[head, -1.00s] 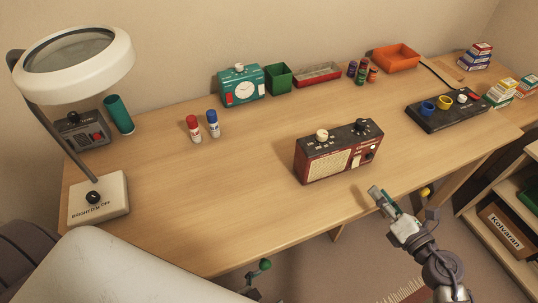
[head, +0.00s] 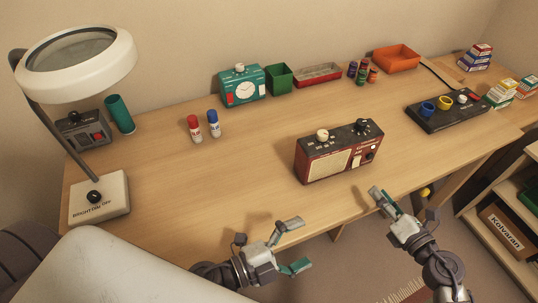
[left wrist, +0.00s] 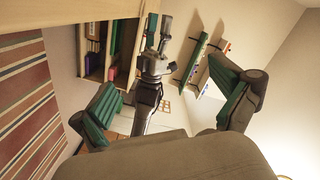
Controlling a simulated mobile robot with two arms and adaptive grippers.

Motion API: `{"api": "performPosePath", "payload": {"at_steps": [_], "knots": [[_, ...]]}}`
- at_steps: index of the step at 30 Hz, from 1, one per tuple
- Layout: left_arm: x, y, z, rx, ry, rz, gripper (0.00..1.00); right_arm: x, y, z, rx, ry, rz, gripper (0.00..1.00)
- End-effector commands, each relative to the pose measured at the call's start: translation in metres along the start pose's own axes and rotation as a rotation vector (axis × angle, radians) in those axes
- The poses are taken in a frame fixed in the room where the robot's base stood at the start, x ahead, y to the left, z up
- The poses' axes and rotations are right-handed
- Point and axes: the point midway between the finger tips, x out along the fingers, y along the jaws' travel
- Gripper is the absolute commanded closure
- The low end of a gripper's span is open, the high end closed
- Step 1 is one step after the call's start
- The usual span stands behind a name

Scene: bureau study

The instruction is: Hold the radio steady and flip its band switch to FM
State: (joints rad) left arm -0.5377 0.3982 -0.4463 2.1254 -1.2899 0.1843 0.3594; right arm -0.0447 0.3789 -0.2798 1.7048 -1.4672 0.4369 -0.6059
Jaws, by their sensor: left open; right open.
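The radio (head: 338,153) stands upright on the desk, right of the middle in the head view. It is dark red with a cream speaker grille, a black top, a cream knob on top and dark knobs at its right end. The band switch is too small to make out. My left gripper (head: 298,245) is open and empty at the desk's front edge, below and left of the radio. Its spread green-padded fingers show in the left wrist view (left wrist: 168,100). My right gripper (head: 382,199) is open and empty, just in front of the radio's right end, not touching it.
A magnifier lamp (head: 98,197) stands at the left. A red marker (head: 194,129) and a blue marker (head: 213,124) stand mid-desk.

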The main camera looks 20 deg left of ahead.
Motion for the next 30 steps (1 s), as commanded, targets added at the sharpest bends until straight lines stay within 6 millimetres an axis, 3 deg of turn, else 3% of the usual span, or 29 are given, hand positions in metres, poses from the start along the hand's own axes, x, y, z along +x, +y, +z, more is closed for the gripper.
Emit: {"api": "performPosePath", "payload": {"at_steps": [8, 12, 15, 21, 26, 30], "knots": [[0.015, -0.057, 0.044, 0.934, 0.155, 0.076, 0.0, 0.0, 0.0, 0.0, 0.0, 0.0, 0.0, 0.58], [0.019, -0.099, 0.082, 1.514, 0.222, 0.156, 0.0, 0.0, 0.0, 0.0, 0.0, 0.0, 0.0, 0.58], [0.018, -0.126, 0.106, 1.829, 0.25, 0.223, 0.0, 0.0, 0.0, 0.0, 0.0, 0.0, 0.0, 0.58], [0.015, -0.155, 0.13, 2.113, 0.275, 0.304, 0.0, 0.0, 0.0, 0.0, 0.0, 0.0, 0.0, 0.58], [0.025, -0.155, 0.134, 2.145, 0.276, 0.313, 0.0, 0.0, 0.0, 0.0, 0.0, 0.0, 0.0, 0.58], [0.048, -0.148, 0.136, 2.141, 0.275, 0.31, 0.0, 0.0, 0.0, 0.0, 0.0, 0.0, 0.0, 0.58]]}}
